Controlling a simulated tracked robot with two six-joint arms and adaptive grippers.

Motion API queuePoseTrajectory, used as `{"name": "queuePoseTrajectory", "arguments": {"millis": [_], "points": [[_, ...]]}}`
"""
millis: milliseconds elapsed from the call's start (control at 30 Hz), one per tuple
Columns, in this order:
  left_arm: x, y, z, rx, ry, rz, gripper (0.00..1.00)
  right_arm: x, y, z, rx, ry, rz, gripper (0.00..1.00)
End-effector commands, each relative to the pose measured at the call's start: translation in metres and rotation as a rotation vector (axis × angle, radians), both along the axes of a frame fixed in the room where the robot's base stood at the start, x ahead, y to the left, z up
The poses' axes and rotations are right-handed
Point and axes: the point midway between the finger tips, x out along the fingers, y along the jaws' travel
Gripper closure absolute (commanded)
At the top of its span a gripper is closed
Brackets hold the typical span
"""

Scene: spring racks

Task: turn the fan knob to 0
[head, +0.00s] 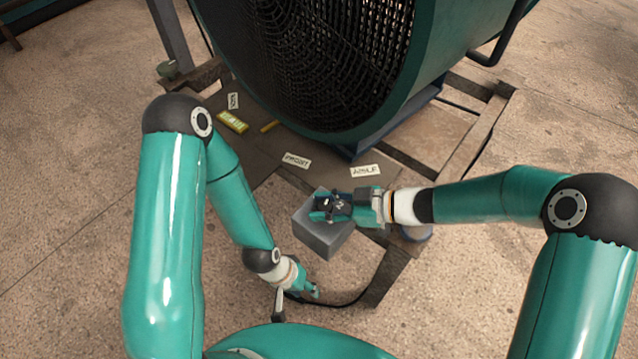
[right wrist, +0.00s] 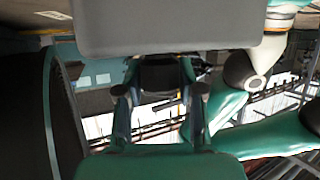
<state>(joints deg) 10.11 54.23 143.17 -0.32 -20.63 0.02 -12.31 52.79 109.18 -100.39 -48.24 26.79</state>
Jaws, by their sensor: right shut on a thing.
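The large teal fan (head: 325,60) with its dark grille stands at the top of the head view. A grey control box (head: 322,238) sits at the front edge of its stand. My right gripper (head: 325,207) is over the box's upper face, shut on the fan knob, which it covers in the head view. The grey box (right wrist: 165,25) fills the top of the right wrist view, with my right gripper's fingers (right wrist: 158,100) just below it. The knob's setting cannot be read. My left gripper (head: 298,298) hangs low, left of and below the box, apart from it; its jaws are unclear.
White labels (head: 366,171) and a yellow tag (head: 232,121) lie on the stand (head: 262,160) below the fan. A dark cable (head: 340,303) runs near my left gripper. Concrete floor (head: 70,200) is clear at left.

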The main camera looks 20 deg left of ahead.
Motion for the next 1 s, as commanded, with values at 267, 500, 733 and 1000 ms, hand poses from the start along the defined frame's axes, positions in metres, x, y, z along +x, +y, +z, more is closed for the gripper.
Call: {"name": "queuePoseTrajectory", "arguments": {"millis": [267,500,733,1000], "points": [[0.0,0.0,0.042,0.0,0.0,0.0,0.6,0.007,-0.003,0.001,-0.006,-0.009,0.236,0.97],[0.0,0.0,0.031,0.0,0.0,0.0,0.6,0.007,-0.003,-0.005,-0.006,-0.009,0.456,0.97],[0.0,0.0,0.015,0.0,0.001,0.0,0.6,0.007,-0.002,-0.005,-0.006,-0.009,0.62,0.97],[0.0,0.0,0.005,0.0,0.0,0.0,0.6,0.007,-0.002,-0.002,-0.005,-0.012,0.723,0.97]]}}
